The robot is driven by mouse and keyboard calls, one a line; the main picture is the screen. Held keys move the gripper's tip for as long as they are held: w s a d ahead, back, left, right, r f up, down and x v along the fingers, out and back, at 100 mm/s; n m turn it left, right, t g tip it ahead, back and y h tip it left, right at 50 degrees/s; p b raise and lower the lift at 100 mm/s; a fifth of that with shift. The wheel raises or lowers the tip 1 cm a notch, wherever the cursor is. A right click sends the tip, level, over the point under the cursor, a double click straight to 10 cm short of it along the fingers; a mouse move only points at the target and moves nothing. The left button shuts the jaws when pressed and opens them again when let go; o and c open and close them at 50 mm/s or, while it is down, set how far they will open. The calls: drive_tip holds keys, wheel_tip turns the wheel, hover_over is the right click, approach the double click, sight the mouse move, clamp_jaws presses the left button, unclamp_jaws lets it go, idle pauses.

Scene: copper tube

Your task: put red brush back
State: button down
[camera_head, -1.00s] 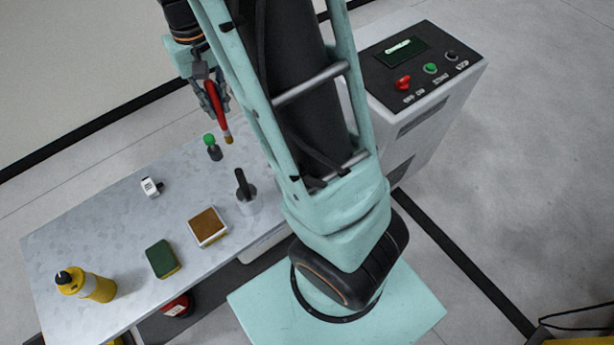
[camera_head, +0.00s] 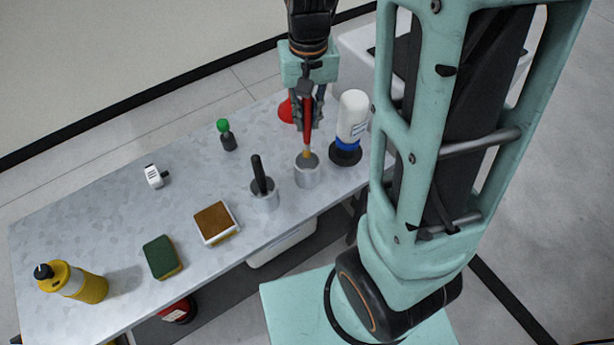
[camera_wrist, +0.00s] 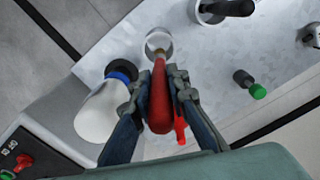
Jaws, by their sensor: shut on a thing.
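The red brush (camera_head: 306,122) has a red handle and a tan tip. My gripper (camera_head: 307,112) is shut on its handle. The brush hangs nearly upright with its tip down, over the mouth of a grey metal cup (camera_head: 308,175). Whether the tip is inside the cup or just above it, I cannot tell. In the wrist view the red handle (camera_wrist: 160,100) lies between both fingers of my gripper (camera_wrist: 158,90), and the cup (camera_wrist: 159,42) shows at its far end.
A white bottle with a blue band (camera_head: 351,118) stands close right of the cup. A second cup with a black-handled tool (camera_head: 264,195) stands to the left. A red object (camera_head: 286,111) is behind my gripper.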

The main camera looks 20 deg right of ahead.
sight(307, 144)
wheel_tip(307, 144, down, 10)
drive_tip(key=shift+b, duration=0.3)
drive_tip(key=shift+f, duration=0.2)
drive_tip(key=c, duration=1.9)
unclamp_jaws()
drive_tip(key=shift+r, duration=0.1)
wheel_tip(307, 144, up, 12)
drive_tip(key=shift+s+r+p, duration=0.1)
drive_tip(key=shift+r+p, duration=0.05)
drive_tip(key=shift+p, duration=0.4)
